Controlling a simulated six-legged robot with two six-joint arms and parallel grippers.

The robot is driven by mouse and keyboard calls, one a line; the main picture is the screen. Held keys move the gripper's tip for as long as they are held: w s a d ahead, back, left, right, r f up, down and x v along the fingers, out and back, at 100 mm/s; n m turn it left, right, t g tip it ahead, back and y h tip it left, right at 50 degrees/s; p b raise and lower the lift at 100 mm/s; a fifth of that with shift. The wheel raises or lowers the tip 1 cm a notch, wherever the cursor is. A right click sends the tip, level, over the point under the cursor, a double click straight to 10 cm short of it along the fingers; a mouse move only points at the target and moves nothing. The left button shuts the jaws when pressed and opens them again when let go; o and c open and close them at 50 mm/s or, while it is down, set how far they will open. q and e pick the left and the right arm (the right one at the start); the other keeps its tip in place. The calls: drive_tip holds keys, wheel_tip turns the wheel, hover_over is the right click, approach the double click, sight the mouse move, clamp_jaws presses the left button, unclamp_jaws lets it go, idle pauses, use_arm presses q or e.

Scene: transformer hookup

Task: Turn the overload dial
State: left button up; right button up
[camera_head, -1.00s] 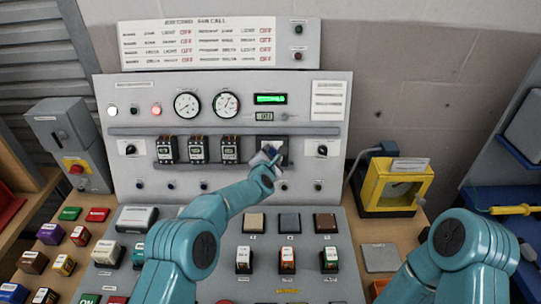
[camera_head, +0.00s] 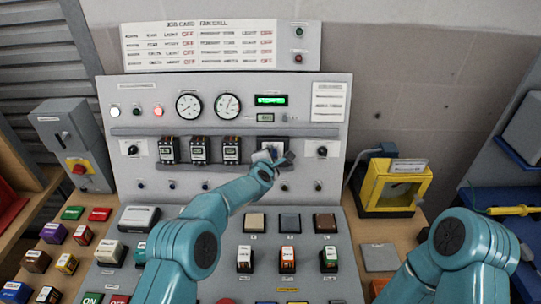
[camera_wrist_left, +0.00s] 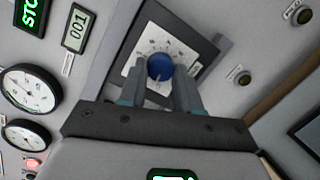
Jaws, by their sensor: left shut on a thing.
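The overload dial is a round blue knob (camera_wrist_left: 160,66) with a white pointer line, on a pale marked plate (camera_wrist_left: 152,38) in a dark square frame. In the head view the frame (camera_head: 259,142) is at the right of the upright panel, and my gripper mostly hides the knob. My left gripper (camera_head: 275,157) is at the dial. In the left wrist view its two fingers stand on either side of the knob, shut on it. The right arm shows at the lower right of the head view; its gripper is out of view.
Several breakers (camera_head: 199,149) stand in a row left of the dial. Above are two gauges (camera_head: 227,105) and a green display (camera_head: 270,100). A small screen (camera_wrist_left: 75,28) reads 001. A yellow device (camera_head: 393,187) stands right of the panel. Buttons and blocks cover the sloped desk (camera_head: 210,225).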

use_arm(q)
drive_tip(key=m+y, duration=0.1)
drive_tip(key=m, duration=0.5)
drive_tip(key=m+g+y, duration=0.1)
drive_tip(key=m, duration=0.5)
drive_tip(key=d+m+g+y, duration=0.1)
drive_tip(key=m, duration=0.5)
drive_tip(key=shift+m, duration=0.3)
idle(0.3)
drive_tip(key=o, duration=1.1)
drive_tip(key=shift+s, duration=0.1)
drive_tip(key=shift+c, duration=0.2)
drive_tip(key=shift+r, duration=0.2)
drive_tip(key=shift+a, duration=0.1)
